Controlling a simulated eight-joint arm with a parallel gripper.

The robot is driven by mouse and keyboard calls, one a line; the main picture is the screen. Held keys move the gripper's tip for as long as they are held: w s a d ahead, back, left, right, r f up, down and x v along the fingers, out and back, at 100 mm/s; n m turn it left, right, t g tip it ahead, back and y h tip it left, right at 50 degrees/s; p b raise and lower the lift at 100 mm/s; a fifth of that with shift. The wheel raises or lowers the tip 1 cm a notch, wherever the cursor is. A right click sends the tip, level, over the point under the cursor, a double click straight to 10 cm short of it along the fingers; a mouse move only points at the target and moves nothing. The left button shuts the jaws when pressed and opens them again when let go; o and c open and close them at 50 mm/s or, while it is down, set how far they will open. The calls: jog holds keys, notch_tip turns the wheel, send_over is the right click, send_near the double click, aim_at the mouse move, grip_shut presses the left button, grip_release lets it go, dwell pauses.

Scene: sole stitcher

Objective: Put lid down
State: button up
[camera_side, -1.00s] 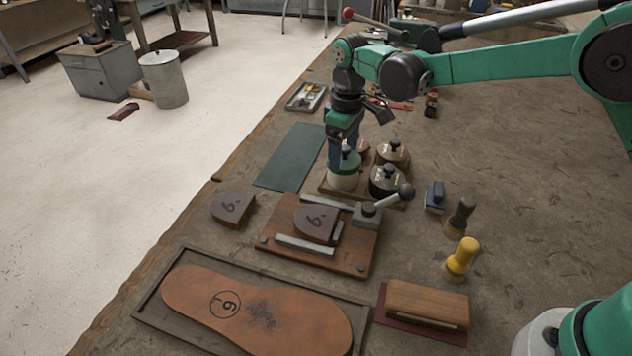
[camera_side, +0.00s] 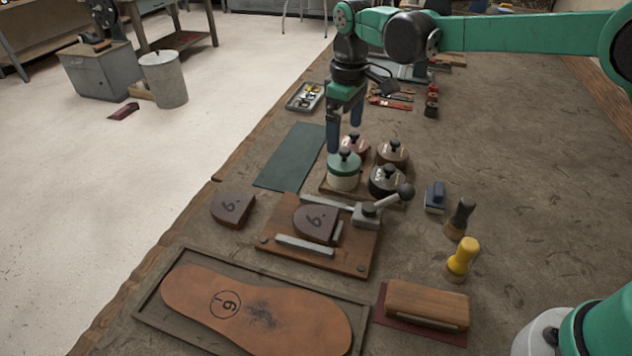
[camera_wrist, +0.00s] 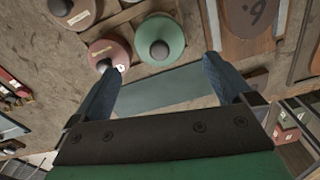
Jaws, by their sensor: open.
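My gripper (camera_side: 343,138) is open and empty, above the green-lidded jar and apart from the lid. In the wrist view its two blue fingers (camera_wrist: 160,75) are spread wide near the green lid. Beside it stand a red-lidded jar (camera_side: 357,147), a brown-lidded jar (camera_side: 393,155) and a black-lidded jar (camera_side: 387,183).
The jars stand on a wooden tray (camera_side: 332,191). A dark green mat (camera_side: 291,157) lies to the left. In front is a wooden jig (camera_side: 348,262) holding a heel block, with a lever clamp (camera_side: 368,214).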

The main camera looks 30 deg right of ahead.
jog(key=s+d+r+m+t, duration=0.3)
jog(key=s+d+r, duration=0.1)
jog(key=s+r, duration=0.2)
jog(key=s+d+f+m+t, duration=0.1)
jog(key=s+d+m+t, duration=0.2)
jog(key=s, duration=0.7)
jog(key=shift+d+f+m+t, duration=0.2)
jog(key=shift+f+m+t, duration=0.1)
jog(key=shift+f+t, duration=0.1)
jog(key=shift+s+d+f, duration=0.1)
jog(key=shift+s+f, duration=0.15)
jog(key=shift+s, duration=0.05)
jog(key=c, duration=0.6)
